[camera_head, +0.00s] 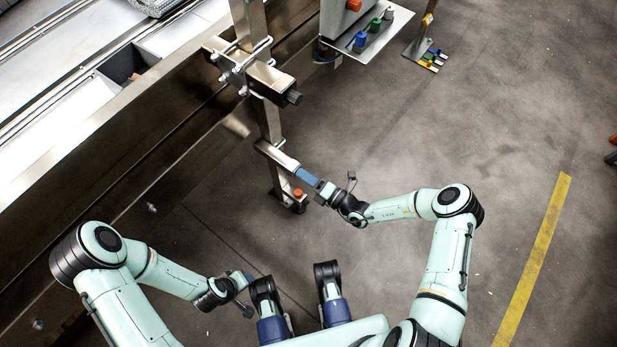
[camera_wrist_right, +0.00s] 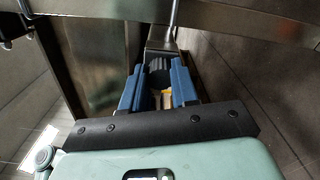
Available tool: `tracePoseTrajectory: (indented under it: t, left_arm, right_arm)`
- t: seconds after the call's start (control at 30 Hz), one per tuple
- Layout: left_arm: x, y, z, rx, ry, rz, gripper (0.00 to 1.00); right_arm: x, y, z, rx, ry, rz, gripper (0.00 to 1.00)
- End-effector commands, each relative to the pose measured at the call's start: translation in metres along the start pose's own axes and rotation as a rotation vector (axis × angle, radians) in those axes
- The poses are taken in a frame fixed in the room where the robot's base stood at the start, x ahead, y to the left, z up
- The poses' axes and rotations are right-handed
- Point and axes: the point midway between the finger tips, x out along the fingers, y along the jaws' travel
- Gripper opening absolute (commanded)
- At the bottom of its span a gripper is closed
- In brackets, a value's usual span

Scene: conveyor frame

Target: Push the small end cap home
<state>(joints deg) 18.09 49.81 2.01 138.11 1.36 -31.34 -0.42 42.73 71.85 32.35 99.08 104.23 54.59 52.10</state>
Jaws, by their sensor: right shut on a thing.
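My right gripper (camera_head: 304,175) is at the free end of the lower metal tube (camera_head: 276,154) on the steel post. In the right wrist view its blue fingers (camera_wrist_right: 158,90) stand on both sides of a dark piece at the tube's end, which I take for the small end cap (camera_wrist_right: 159,76). The gripper is shut on it. The cap looks in line with the tube and against its end; whether a gap is left I cannot tell. In the head view the cap is hidden by the fingers. My left gripper (camera_head: 247,280) is low at the left, away from the tube; its fingers are unclear.
A thicker beam with a black end (camera_head: 293,97) is clamped to the post (camera_head: 268,120) above. An orange-topped part (camera_head: 298,193) is at the post's foot. A shelf (camera_head: 368,40) with coloured knobs hangs at the top.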

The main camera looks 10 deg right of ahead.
Motion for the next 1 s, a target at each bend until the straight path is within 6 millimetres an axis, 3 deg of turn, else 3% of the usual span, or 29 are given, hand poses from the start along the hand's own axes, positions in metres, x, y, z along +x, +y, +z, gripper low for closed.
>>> tracePoseTrajectory:
  t: [0.43, 0.47, 0.5, 0.53, 0.87, 1.0]
  left_arm:
    - [0.001, 0.0, 0.0, 0.0, 0.0, 0.0, 0.43]
    - [0.001, 0.0, 0.0, 0.0, 0.0, 0.0, 0.43]
    - [0.001, 0.0, 0.0, 0.0, 0.0, 0.0, 0.43]
    - [0.001, 0.0, 0.0, 0.0, 0.0, 0.0, 0.43]
    - [0.0, 0.0, 0.0, 0.0, 0.001, 0.0, 0.43]
    - [-0.004, 0.001, 0.004, 0.001, -0.013, 0.001, 0.43]
  right_arm:
    - [0.004, 0.0, 0.0, 0.001, 0.0, 0.0, 0.0]
    - [0.004, 0.0, 0.0, 0.001, 0.0, 0.0, 0.38]
    - [0.004, 0.0, 0.0, 0.001, 0.0, 0.0, 0.52]
    - [0.004, 0.0, 0.0, 0.001, 0.0, 0.0, 0.58]
    - [0.001, 0.0, 0.0, 0.0, 0.0, -0.001, 0.58]
    - [-0.014, 0.0, 0.001, 0.001, -0.002, -0.004, 0.58]
